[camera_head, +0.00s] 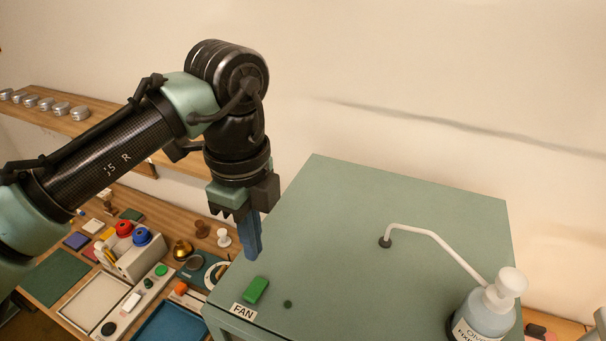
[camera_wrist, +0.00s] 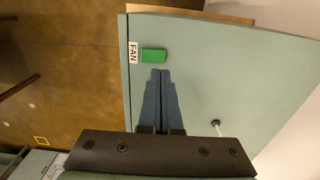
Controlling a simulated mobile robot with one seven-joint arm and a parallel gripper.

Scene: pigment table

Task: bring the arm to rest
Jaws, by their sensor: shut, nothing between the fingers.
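My arm reaches in from the left in the head view and bends down at the elbow. My gripper (camera_head: 254,252) points down over the near left part of the green cabinet top (camera_head: 340,215). Its blue fingers are together with nothing between them. In the wrist view my gripper (camera_wrist: 160,74) shows with both fingers side by side, their tips near the green switch (camera_wrist: 153,55). The green switch (camera_head: 256,290) sits beside the FAN label (camera_head: 243,312) at the cabinet's near edge. Whether the fingertips touch the switch, I cannot tell.
A lower wooden bench at left holds a console (camera_head: 133,258), a white tray (camera_head: 93,302) and small items. A wall shelf (camera_head: 40,118) holds several tins.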

